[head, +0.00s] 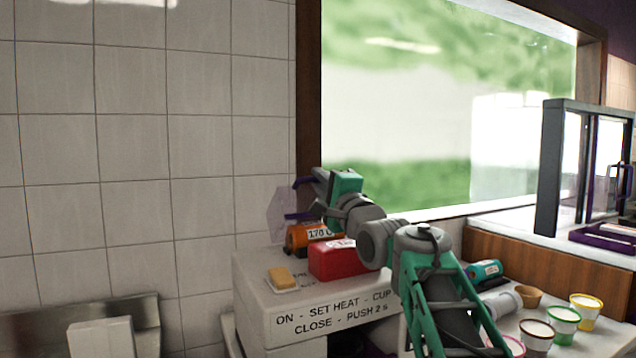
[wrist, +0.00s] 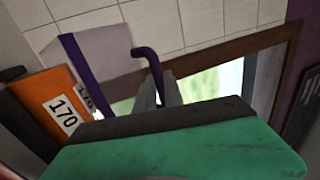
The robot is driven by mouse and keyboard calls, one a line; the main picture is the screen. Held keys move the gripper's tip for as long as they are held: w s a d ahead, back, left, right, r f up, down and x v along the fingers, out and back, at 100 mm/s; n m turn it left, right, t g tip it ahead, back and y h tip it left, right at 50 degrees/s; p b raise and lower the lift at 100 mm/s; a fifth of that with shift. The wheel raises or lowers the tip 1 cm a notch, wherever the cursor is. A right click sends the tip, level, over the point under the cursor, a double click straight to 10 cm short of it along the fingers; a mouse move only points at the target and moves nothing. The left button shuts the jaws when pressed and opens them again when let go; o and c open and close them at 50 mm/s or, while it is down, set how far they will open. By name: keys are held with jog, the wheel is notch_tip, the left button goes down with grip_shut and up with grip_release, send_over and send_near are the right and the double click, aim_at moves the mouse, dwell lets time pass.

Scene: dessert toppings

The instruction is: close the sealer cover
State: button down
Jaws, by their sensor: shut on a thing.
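The sealer (head: 250,285) is a pale machine on the counter with an orange "170 C" part (head: 298,236) and a red block (head: 335,262) on top. Its cover (head: 282,212) is a see-through purplish panel standing raised behind the orange part; it also shows in the wrist view (wrist: 105,65). A purple bent handle (wrist: 149,60) stands out beside the cover. My gripper (head: 314,184) is at the handle, with its grey fingers closed around it. In the wrist view, my green gripper body hides much of the sealer, and the orange part (wrist: 50,105) shows at left.
Several topping cups, including a green-rimmed one (head: 562,322), stand on the right counter. A tiled wall and a window (head: 400,130) are behind.

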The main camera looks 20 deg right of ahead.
jog(key=shift+f, duration=0.15)
jog(key=c, duration=1.7)
grip_release()
